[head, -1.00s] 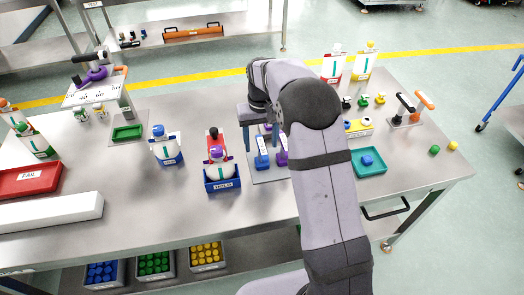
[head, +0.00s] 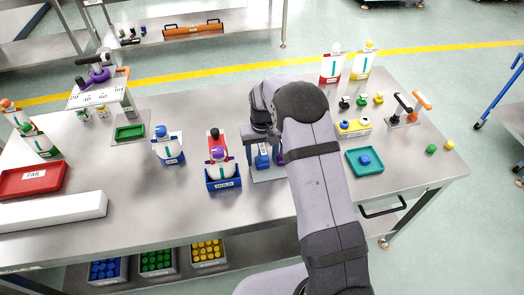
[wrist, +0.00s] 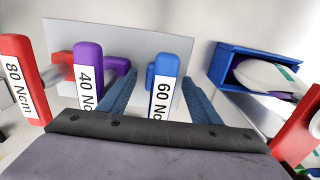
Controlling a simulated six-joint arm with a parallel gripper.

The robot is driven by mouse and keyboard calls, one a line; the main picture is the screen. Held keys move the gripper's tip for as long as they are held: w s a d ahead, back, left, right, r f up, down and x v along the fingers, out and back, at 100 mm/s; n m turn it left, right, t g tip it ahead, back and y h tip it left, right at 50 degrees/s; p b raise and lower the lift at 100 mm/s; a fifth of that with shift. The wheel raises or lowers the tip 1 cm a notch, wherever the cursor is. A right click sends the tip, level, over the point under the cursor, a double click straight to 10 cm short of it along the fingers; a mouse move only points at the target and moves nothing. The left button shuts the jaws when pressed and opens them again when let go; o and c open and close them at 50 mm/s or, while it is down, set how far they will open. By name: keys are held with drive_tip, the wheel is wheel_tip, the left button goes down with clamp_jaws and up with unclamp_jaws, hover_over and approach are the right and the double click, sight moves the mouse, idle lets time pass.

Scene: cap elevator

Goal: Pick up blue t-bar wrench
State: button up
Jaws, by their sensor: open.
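The blue t-bar wrench (wrist: 164,85), labelled 60 Ncm, stands on a light plate (wrist: 65,32) in the wrist view. In the head view, the blue wrench (head: 263,162) is partly hidden by my gripper. My gripper (wrist: 158,80) is open, with one blue-grey finger on each side of the wrench's handle; I cannot tell whether either touches it. The gripper (head: 262,150) also shows low over the plate in the head view. A purple wrench (wrist: 88,75), labelled 40 Ncm, stands just left of the left finger.
A red 80 Ncm wrench (wrist: 22,80) stands further left in the wrist view. A blue HOLD box (head: 223,184) with a bottle stands close beside the plate. A teal tray (head: 365,172) holds a blue cap. The bench's front middle is clear.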

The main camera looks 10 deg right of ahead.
drive_tip(key=shift+f, duration=0.15)
drive_tip(key=c, duration=1.2)
drive_tip(key=shift+c, duration=0.2)
